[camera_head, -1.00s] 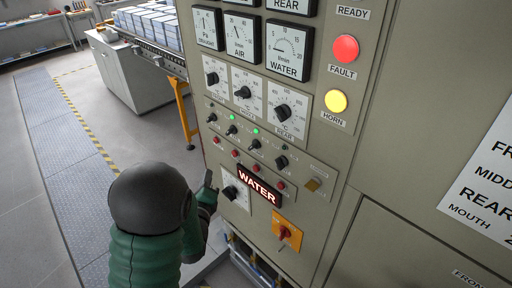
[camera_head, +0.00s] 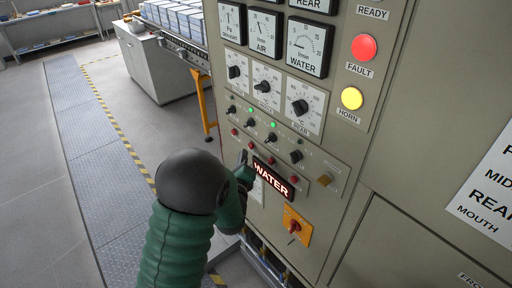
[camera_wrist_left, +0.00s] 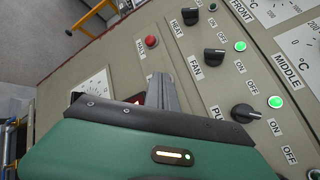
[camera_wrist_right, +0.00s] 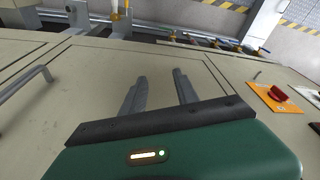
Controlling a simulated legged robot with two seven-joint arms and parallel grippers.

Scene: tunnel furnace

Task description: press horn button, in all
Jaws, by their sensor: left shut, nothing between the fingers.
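The yellow lit round button (camera_head: 352,98) with the HORN label under it sits on the upright panel, below the red FAULT light (camera_head: 364,47). My left gripper (camera_head: 243,157) is shut and empty, near the lower panel by the left end of the lit WATER sign, well below and left of the yellow button. In the left wrist view its fingers (camera_wrist_left: 162,94) partly cover the sign; contact cannot be told. My right gripper (camera_wrist_right: 158,86) is open and empty, in front of the cabinet face.
Around my left gripper are small red buttons (camera_head: 251,145), black switches (camera_head: 271,138) and the WATER sign (camera_head: 275,178). An orange plate with a red rotary switch (camera_head: 296,226) is below. Dials and gauges fill the upper panel. Open floor lies left.

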